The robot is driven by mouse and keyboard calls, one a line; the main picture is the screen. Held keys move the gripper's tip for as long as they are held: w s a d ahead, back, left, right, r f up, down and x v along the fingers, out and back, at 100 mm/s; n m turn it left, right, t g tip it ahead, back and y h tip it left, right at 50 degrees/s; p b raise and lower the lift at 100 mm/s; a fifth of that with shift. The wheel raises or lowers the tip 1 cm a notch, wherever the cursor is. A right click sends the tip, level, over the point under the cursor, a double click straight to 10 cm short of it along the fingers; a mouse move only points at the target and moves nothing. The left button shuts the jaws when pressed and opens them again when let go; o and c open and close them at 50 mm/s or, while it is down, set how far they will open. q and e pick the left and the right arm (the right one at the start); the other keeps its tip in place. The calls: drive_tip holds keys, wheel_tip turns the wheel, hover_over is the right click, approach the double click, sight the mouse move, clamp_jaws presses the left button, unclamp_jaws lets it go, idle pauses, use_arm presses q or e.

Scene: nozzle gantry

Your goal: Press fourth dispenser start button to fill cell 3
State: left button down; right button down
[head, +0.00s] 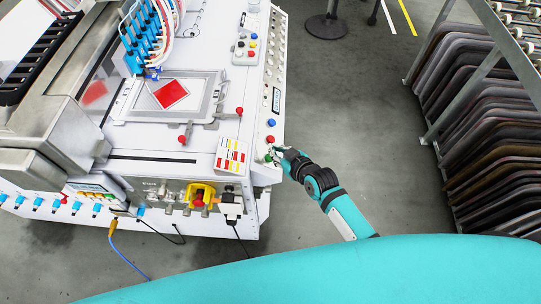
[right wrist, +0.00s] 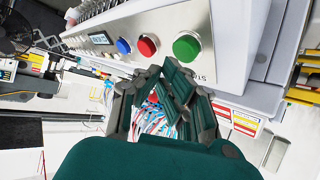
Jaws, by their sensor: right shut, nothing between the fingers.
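A button strip runs along the right edge of the white machine. In the right wrist view it carries a green button (right wrist: 187,46), a red button (right wrist: 147,46) and a blue button (right wrist: 123,46), with partly cut-off lettering beside the green one. The head view shows the green button (head: 268,158) nearest my right gripper (head: 279,153). This gripper is shut and empty; in the right wrist view its fingertips (right wrist: 162,72) lie just below and left of the green button. I cannot tell whether they touch the panel. Which dispenser or cell the buttons serve is not readable. My left gripper is not in view.
Blue nozzles (head: 143,38) with tubes hang over a framed plate with a red square (head: 171,94). A red knob (head: 182,139) and a colored label card (head: 231,155) sit near the panel. A rack of dark boards (head: 490,140) stands right; floor between is clear.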

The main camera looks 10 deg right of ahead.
drive_tip(key=d+r+p, duration=0.2)
drive_tip(key=r+p, duration=0.2)
drive_tip(key=shift+s+d, duration=0.4)
idle(0.4)
drive_tip(key=s+d+f+m+g+h+b, duration=0.1)
drive_tip(key=s+d+f+g+b, duration=0.1)
drive_tip(key=s+f, duration=0.6)
drive_tip(key=s+d+f+g+h+b, duration=0.1)
drive_tip(key=s+d+f+b, duration=0.15)
drive_tip(key=f, duration=0.85)
drive_tip(key=s+d+f+m+g+h+b, duration=0.1)
drive_tip(key=s+f+g, duration=0.1)
drive_tip(key=s+f, duration=0.6)
drive_tip(key=s+d+f+g+b, duration=0.1)
drive_tip(key=s+f+g+b, duration=0.1)
drive_tip(key=s+f, duration=0.6)
drive_tip(key=s+d+f+g+h+b, duration=0.1)
drive_tip(key=s+f, duration=0.7)
drive_tip(key=s, duration=0.8)
drive_tip(key=shift+s+d+f+m+g+b, duration=0.3)
drive_tip(key=shift+f+g+b, duration=0.15)
drive_tip(key=shift+g, duration=0.75)
drive_tip(key=shift+w, duration=0.1)
